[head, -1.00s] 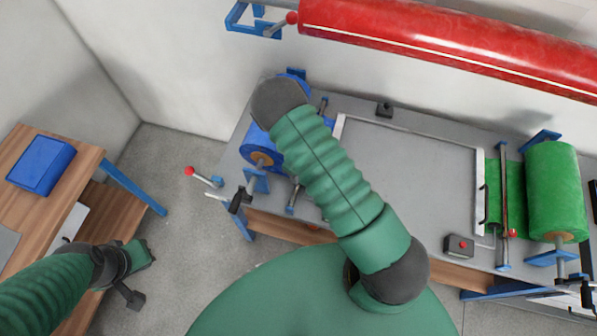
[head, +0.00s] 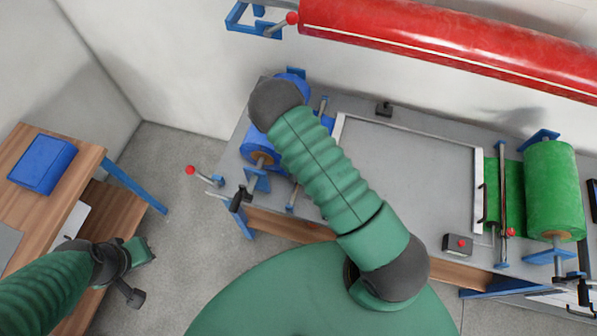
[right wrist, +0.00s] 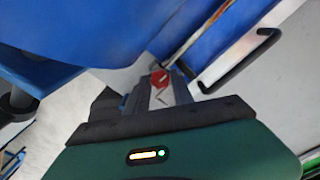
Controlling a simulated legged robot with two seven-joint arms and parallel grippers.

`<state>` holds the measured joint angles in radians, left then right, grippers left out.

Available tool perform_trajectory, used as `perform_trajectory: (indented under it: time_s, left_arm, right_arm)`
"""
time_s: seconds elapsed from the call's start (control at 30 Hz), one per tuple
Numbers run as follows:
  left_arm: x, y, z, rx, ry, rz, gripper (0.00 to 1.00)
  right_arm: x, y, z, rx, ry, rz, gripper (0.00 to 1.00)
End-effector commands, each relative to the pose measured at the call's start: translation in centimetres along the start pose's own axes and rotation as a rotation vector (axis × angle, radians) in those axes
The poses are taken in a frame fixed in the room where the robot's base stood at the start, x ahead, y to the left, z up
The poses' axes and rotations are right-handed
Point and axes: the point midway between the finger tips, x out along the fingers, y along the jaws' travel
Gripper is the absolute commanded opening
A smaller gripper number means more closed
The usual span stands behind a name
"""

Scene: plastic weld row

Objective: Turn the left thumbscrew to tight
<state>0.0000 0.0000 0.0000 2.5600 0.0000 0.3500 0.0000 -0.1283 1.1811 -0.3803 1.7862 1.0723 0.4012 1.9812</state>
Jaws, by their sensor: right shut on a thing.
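In the right wrist view, my right gripper (right wrist: 160,92) is shut on a small red knob (right wrist: 159,79) beside the blue roll (right wrist: 95,35). I take this knob to be the left thumbscrew; its markings and how far it is turned do not show. In the head view, my right arm reaches over the left end of the machine table and hides that gripper and the knob. The blue roll also shows there (head: 258,146), partly covered. My left gripper (head: 143,265) is low at the left, away from the machine; its jaw gap is unclear.
A red-tipped lever (head: 191,171) and a black handle (head: 240,197) stand at the table's left end. A green roll (head: 555,190) is at the right. A large red roll (head: 450,42) hangs above. A black bar handle (right wrist: 240,62) is near the right gripper.

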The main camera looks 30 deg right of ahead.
Motion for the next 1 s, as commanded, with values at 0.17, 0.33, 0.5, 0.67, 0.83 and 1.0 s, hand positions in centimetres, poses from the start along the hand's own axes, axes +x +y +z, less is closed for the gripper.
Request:
perform_trajectory:
  time_s: [0.17,0.33,0.5,0.67,0.83,1.0]
  left_arm:
    - [0.0,0.0,0.0,0.0,0.0,0.0,0.0]
    - [0.0,0.0,0.0,0.0,0.0,0.0,0.0]
    - [0.0,0.0,0.0,0.0,0.0,0.0,0.0]
    - [0.4,0.0,0.1,0.0,0.0,0.0,0.0]
    - [0.8,0.0,0.2,0.0,0.0,0.0,0.0]
    - [1.1,0.0,0.2,0.0,0.0,0.0,0.0]
  right_arm:
    - [-0.1,0.1,0.2,0.0,-0.004,0.001,0.45]
    - [-0.1,0.0,0.1,-0.001,-0.002,0.001,0.5]
    - [-0.1,0.0,0.1,-0.001,-0.001,0.0,0.5]
    - [-2.0,0.0,0.2,-0.002,-0.004,0.0,0.5]
    - [-6.7,0.1,0.3,-0.004,-0.007,-0.001,0.5]
    - [-11.7,0.2,0.3,-0.003,-0.006,0.0,0.5]
